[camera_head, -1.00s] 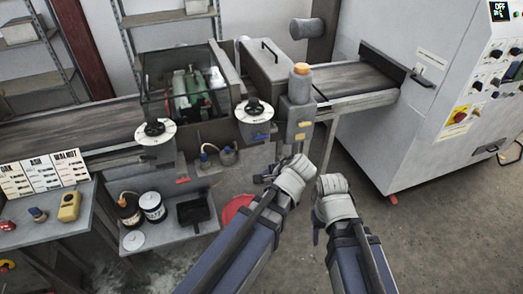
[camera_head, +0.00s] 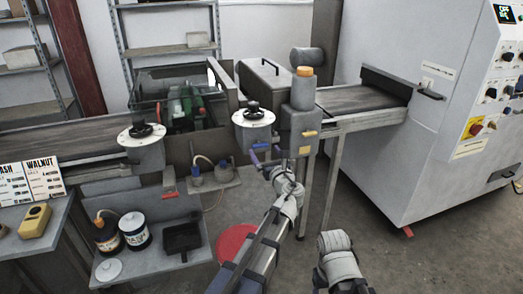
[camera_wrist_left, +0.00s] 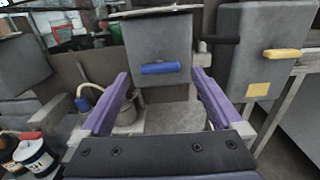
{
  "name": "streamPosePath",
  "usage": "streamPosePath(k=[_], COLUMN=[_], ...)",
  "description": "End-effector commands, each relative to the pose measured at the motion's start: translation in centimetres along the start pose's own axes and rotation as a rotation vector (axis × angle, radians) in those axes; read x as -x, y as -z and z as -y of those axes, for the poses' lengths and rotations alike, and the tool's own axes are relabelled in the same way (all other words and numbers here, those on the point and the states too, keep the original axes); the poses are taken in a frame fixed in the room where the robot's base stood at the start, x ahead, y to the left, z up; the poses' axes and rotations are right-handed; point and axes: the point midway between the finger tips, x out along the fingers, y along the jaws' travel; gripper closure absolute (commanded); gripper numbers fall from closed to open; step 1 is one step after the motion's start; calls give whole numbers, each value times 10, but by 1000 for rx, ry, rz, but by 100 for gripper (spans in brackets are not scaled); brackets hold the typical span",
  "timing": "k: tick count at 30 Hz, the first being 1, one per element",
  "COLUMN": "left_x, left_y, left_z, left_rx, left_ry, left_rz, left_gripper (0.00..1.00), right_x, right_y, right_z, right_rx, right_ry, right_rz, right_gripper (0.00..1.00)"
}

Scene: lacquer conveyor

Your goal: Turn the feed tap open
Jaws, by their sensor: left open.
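Several small coloured tap handles show on the machine's grey housings. A blue handle (camera_wrist_left: 160,68) is on the middle grey box, level, and a yellow handle (camera_wrist_left: 283,54) is on the box to its right. A red handle (camera_head: 169,196) is at the left unit. I cannot tell from any label which is the feed tap. My left gripper (camera_head: 266,160) is open, its purple fingers pointing at the middle box. In the left wrist view the blue handle appears between the fingertips; no contact is clear. My right wrist (camera_head: 340,262) is low, its fingers hidden.
Round handwheels (camera_head: 253,116) sit above the boxes. A shelf (camera_head: 150,262) with cans and a black tray is below left. A red bucket (camera_head: 236,243) stands on the floor. A white control cabinet (camera_head: 430,150) stands right.

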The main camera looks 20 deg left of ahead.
Motion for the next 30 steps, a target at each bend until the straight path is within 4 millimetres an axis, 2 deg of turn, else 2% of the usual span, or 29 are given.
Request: streamPosePath(k=[3, 9, 20, 30], left_x=[-21, -39, -43, -43], left_y=[0, 0, 0, 0], left_z=[1, 0, 0, 0], left_rx=[2, 4, 5, 5], left_ry=[-2, -2, -1, -1], left_rz=[-1, -1, -2, -2], left_gripper=[0, 0, 0, 36], right_x=[0, 0, 0, 0], right_y=[0, 0, 0, 0], right_z=[0, 0, 0, 0], right_rx=[0, 0, 0, 0], right_ry=[0, 0, 0, 0], right_rz=[0, 0, 0, 0], right_gripper=[27, 27, 27, 27])
